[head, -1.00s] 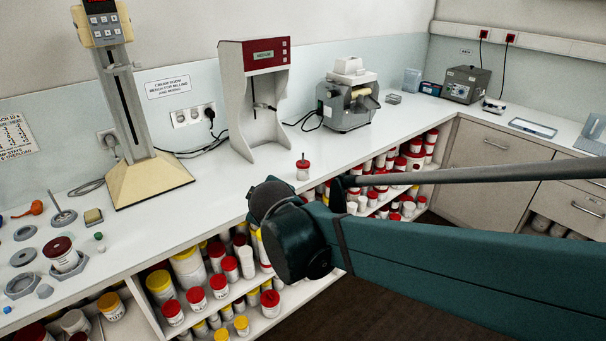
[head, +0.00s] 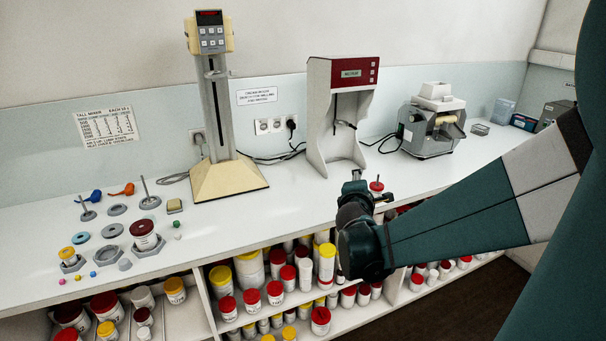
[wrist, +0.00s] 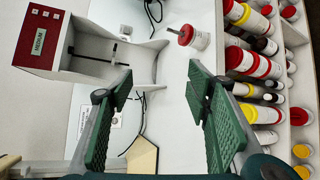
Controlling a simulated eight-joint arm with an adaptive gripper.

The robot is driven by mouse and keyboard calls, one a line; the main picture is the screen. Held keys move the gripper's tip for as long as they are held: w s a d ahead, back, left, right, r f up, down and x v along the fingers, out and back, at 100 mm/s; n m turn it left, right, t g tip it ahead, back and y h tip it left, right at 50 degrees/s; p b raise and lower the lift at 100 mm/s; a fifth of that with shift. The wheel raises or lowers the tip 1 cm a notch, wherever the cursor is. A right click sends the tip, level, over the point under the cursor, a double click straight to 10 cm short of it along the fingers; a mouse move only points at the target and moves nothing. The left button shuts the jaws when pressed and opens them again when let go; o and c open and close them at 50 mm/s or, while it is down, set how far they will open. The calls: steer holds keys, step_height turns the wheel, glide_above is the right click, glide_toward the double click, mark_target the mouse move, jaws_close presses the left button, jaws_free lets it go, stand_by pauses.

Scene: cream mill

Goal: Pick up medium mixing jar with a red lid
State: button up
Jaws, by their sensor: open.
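A small white jar with a red lid (head: 377,187) and a thin stem rising from the lid stands upright on the bench, in front of the red-topped mixer. The wrist view shows the same jar (wrist: 200,40) beyond my fingertips, right of centre at the top. My gripper (wrist: 160,75) is open, with nothing between its green pads. In the head view my gripper (head: 357,178) is over the bench's front edge, just left of the jar and apart from it. A larger jar with a dark red lid (head: 144,236) sits in a grey holder at the left.
The red-topped mixer (head: 342,110) stands behind the jar. A tall mixer (head: 222,110) is to its left and a roller mill (head: 433,130) to its right. Shelves below the bench hold many red- and yellow-lidded jars (head: 252,300). The bench (head: 290,200) left of my gripper is clear.

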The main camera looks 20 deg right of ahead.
steer(key=w+d+f+n+t+h, duration=0.1)
steer(key=w+d+f+n+h, duration=0.1)
steer(key=w+d+f+n, duration=0.4)
steer(key=n+t, duration=0.2)
steer(key=n, duration=0.6)
glide_toward(376, 193)
steer(key=w+d, duration=0.1)
steer(key=w+r, duration=0.1)
steer(key=w+d+r, duration=0.1)
steer(key=w, duration=0.1)
steer(key=shift+d, duration=0.35)
steer(key=shift+d+f+n+y, duration=0.2)
steer(key=shift+f+n+y, duration=0.1)
steer(key=shift+f+n, duration=0.4)
steer(key=shift+d, duration=0.1)
steer(key=shift+b+x, duration=0.3)
steer(key=shift+x, duration=0.95)
steer(key=shift+b+x, duration=0.7)
steer(key=shift+x, duration=1.85)
steer(key=shift+f, duration=0.1)
steer(key=shift+c, duration=0.6)
